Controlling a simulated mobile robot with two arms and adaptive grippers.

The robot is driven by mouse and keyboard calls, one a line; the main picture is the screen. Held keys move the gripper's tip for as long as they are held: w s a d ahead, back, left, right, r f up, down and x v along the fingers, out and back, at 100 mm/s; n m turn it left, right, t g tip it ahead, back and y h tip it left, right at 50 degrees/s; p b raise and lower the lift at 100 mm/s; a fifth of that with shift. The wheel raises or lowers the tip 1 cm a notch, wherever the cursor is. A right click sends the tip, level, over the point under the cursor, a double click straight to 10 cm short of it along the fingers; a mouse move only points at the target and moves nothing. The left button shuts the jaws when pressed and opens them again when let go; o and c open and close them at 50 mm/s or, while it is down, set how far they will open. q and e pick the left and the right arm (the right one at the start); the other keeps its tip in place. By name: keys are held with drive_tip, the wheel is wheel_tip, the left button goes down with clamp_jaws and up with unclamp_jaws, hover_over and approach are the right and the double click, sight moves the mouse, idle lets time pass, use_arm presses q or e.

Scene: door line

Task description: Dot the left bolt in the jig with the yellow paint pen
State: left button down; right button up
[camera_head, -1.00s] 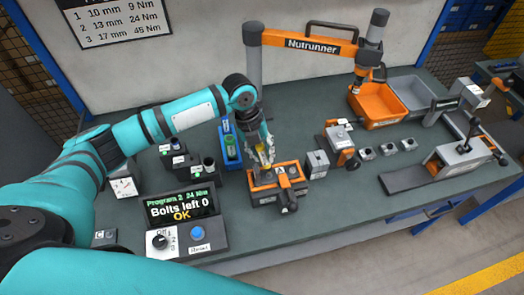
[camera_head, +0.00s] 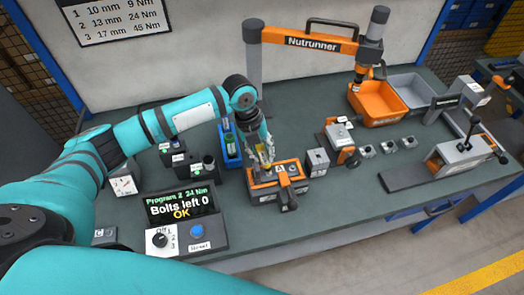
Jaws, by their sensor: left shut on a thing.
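My left gripper (camera_head: 264,156) is shut on the yellow paint pen (camera_head: 262,149), which shows as a small patch of yellow between the fingers. It is at the back left edge of the orange and grey jig (camera_head: 262,191), over or just behind its left end. The gripper and pen cover that part of the jig, so I cannot make out the left bolt or whether the pen tip touches it. My right gripper is not in view.
A blue tray (camera_head: 232,160) stands just left of the gripper. Dark sockets (camera_head: 182,166) are further left, and a control box (camera_head: 186,221) reading "Bolts left 0 OK" is in front. A grey block (camera_head: 317,161) is close right of the jig. The nutrunner post (camera_head: 254,75) rises behind.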

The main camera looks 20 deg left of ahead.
sight(262, 145)
use_arm(q)
drive_tip(key=p+v, duration=0.3)
drive_tip(key=d+p+v, duration=0.1)
drive_tip(key=p+v, duration=0.1)
drive_tip(key=v, duration=0.1)
drive_tip(key=shift+d+r+p, duration=0.2)
drive_tip(key=shift+d+p, duration=0.05)
drive_tip(key=shift+p, duration=0.15)
drive_tip(key=shift+w+f, duration=0.1)
drive_tip(key=shift+f, duration=0.05)
idle(0.5)
